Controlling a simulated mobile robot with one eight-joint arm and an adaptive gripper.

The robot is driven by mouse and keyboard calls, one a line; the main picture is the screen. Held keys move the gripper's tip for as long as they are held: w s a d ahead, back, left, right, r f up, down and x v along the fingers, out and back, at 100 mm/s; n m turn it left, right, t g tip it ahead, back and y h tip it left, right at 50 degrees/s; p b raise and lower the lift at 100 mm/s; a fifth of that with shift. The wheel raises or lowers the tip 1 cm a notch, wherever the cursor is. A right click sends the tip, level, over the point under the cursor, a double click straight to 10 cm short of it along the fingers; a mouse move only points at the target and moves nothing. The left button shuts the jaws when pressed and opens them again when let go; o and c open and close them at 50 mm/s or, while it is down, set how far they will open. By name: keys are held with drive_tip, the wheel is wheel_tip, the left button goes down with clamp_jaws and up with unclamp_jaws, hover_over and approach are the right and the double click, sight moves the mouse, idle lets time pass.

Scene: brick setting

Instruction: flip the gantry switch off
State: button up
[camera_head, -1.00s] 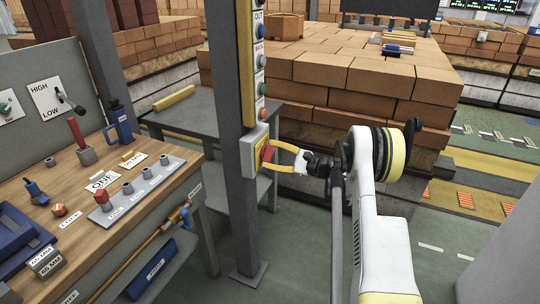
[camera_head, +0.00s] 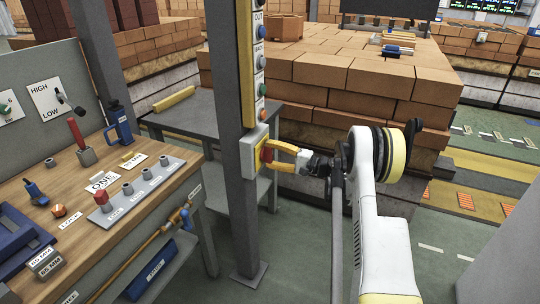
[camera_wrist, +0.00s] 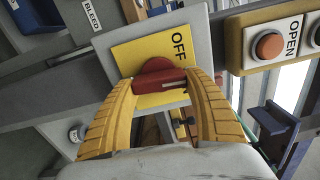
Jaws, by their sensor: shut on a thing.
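The gantry switch is a grey box (camera_head: 247,158) on the grey post, with a yellow face plate (camera_wrist: 128,55) marked OFF and a red rotary handle (camera_wrist: 160,74). A second word on the plate is mostly hidden by a finger. The handle also shows in the head view (camera_head: 267,154). My gripper (camera_wrist: 160,82) has its two yellow curved fingers on either side of the red handle, closed on it. It also shows in the head view (camera_head: 277,155), reaching in from the right.
A yellow button strip (camera_head: 246,60) runs up the post above the switch, with an orange OPEN button (camera_wrist: 269,47) nearest. A cluttered workbench (camera_head: 150,225) stands left. Brick stacks (camera_head: 370,85) lie behind my arm. Green floor is open at the lower right.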

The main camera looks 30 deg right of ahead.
drive_tip(key=n, duration=0.5)
drive_tip(key=shift+r+n, duration=0.15)
drive_tip(key=shift+n, duration=0.15)
drive_tip(key=shift+s+r+n, duration=0.1)
drive_tip(key=shift+n, duration=2.1)
drive_tip(key=o, duration=1.2)
drive_tip(key=v, duration=1.2)
